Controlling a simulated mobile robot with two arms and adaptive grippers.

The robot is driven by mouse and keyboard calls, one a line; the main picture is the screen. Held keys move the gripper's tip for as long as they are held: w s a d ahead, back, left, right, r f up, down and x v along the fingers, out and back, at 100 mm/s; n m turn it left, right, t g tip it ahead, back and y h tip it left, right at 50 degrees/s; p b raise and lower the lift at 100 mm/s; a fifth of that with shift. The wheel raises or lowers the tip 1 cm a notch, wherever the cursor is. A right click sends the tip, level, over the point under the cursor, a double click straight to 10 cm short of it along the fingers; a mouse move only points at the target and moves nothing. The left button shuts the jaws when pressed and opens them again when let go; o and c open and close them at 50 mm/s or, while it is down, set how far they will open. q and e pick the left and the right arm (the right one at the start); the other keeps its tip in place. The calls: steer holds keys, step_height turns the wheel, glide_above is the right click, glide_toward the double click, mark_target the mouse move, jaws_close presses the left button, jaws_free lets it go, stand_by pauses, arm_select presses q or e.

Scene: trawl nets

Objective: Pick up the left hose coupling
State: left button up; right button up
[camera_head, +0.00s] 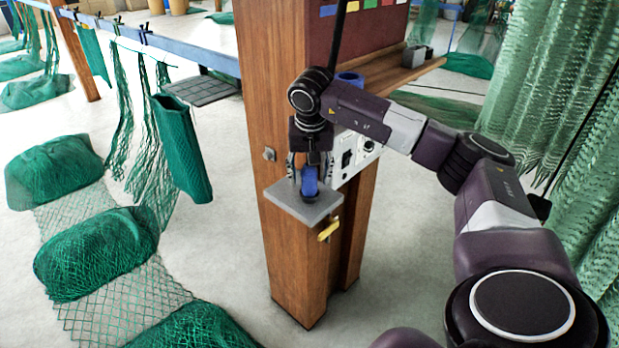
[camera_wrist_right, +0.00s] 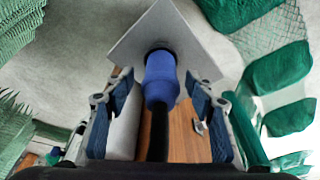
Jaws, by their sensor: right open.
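A blue hose coupling (camera_head: 310,182) stands upright at a small grey plate on the side of a wooden post. It also shows in the right wrist view (camera_wrist_right: 161,77), with a black stem running toward the camera. My right gripper (camera_head: 309,174) is open and points down over the coupling. In the right wrist view my right gripper (camera_wrist_right: 158,84) has one finger on each side of the coupling, with visible gaps. My left gripper is not in view. I cannot see a second coupling clearly; a blue round thing (camera_head: 349,77) is partly hidden behind my right arm.
The grey plate (camera_head: 290,200) juts from the wooden post (camera_head: 285,270). A white control box (camera_head: 352,158) and a yellow handle (camera_head: 328,230) are close by on the post. Green nets (camera_head: 95,255) lie at left, and more hang at right.

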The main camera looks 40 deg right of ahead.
jaws_close()
stand_by(0.4)
